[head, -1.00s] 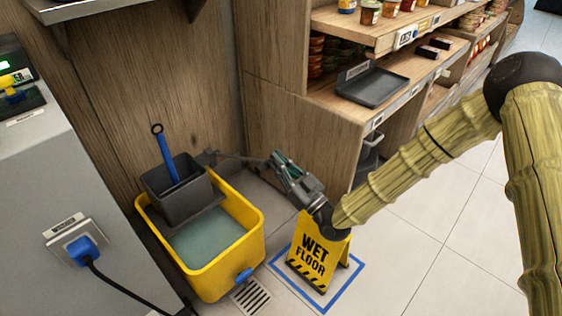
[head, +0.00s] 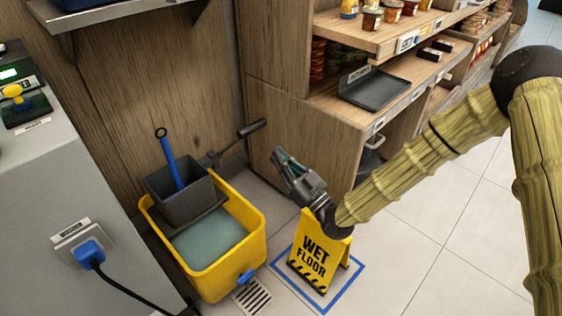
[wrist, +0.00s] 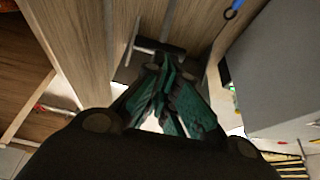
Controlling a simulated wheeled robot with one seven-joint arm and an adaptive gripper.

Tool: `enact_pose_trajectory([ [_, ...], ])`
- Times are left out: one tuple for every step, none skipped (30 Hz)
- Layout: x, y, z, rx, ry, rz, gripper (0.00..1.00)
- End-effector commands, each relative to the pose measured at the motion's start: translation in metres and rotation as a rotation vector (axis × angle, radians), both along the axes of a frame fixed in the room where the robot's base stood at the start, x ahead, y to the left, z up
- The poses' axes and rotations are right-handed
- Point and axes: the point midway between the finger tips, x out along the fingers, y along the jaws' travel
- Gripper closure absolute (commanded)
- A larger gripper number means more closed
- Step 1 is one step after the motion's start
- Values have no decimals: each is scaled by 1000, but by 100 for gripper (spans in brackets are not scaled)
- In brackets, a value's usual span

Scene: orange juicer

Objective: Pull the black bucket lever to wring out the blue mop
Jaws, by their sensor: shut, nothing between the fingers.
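The yellow mop bucket (head: 228,262) stands on the floor at left, with water in it and a dark wringer (head: 187,207) at its back. The blue mop handle (head: 168,158) stands in the wringer; the mop head is hidden. The black lever (head: 240,138) rises from the wringer's right side up and to the right, ending in a thick grip. My gripper (head: 281,158) is shut and empty, in front of and to the right of the lever grip, apart from it in the head view. In the wrist view my green-padded fingers (wrist: 162,75) are together below a dark bar.
A yellow wet floor sign (head: 315,250) stands inside a blue floor square, below my gripper. Wooden shelves (head: 285,115) with a dark tray are behind. A grey counter (head: 60,180) with a blue plug is at left. Open tile lies to the right.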

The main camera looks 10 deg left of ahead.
Motion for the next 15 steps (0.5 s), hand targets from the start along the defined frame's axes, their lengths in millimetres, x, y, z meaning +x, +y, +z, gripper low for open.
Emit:
enact_pose_trajectory([
  [0, 1, 16, 3, -3, 1, 100],
  [-4, -6, 7, 1, 2, 0, 100],
  [-8, -13, 4, 1, 2, -1, 100],
  [-10, -18, 3, 2, 1, -1, 100],
  [-13, -22, 2, 3, 0, -1, 100],
  [-16, -28, -1, 3, 0, -1, 100],
  [-19, -33, -3, 3, 0, -1, 100],
  [-22, -37, -4, 4, -1, -1, 100],
  [-25, -43, -6, 5, -2, -2, 100],
  [-28, -47, -8, 5, -2, -2, 100],
  [-30, -51, -10, 4, -3, -1, 100],
  [-33, -56, -11, 6, -4, -1, 100],
  [-35, -60, -13, 6, -4, -1, 100],
  [-37, -63, -14, 6, -3, -1, 100],
  [-40, -67, -16, 6, -4, 0, 100],
])
